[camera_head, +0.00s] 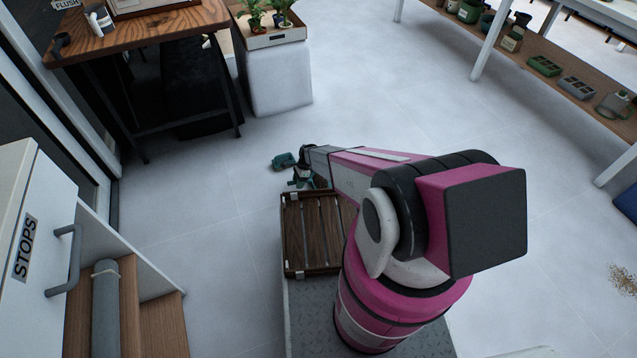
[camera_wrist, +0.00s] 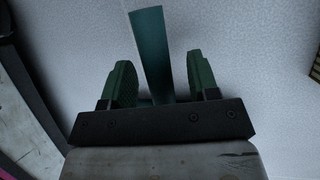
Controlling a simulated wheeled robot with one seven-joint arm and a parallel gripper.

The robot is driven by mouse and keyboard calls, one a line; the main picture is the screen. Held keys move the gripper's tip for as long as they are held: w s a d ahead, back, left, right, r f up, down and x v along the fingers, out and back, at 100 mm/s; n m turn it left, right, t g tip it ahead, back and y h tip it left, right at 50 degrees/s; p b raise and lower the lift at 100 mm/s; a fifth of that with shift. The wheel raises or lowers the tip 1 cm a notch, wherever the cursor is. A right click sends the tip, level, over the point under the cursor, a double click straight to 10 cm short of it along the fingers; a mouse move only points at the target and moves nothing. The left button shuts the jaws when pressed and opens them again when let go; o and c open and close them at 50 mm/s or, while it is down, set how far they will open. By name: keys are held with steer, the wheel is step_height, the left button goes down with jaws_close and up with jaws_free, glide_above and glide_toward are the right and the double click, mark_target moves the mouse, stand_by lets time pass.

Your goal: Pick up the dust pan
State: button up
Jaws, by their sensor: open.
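The dust pan (camera_head: 284,160) is a small teal piece beside the end of my arm in the head view, over the pale floor. Its rest is hidden or too small to make out. In the wrist view a long, flat teal strip (camera_wrist: 150,45), apparently the dust pan's handle, runs up from between my gripper's two green fingers. My gripper (camera_wrist: 160,75) is open, with a finger on each side of the strip and visible gaps to both. In the head view my gripper (camera_head: 302,181) is small and partly hidden by my arm.
A slatted wooden crate (camera_head: 312,235) lies just below my gripper in the head view. A wooden table (camera_head: 150,38) and a white block with a plant tray (camera_head: 272,38) stand behind. A white cabinet (camera_head: 30,230) is at left, shelves (camera_head: 560,70) at right. Middle floor is clear.

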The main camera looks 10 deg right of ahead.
steer(key=shift+s+a+f, duration=0.1)
steer(key=shift+f, duration=0.1)
steer(key=shift+c, duration=0.3)
jaws_close()
steer(key=shift+r, duration=0.15)
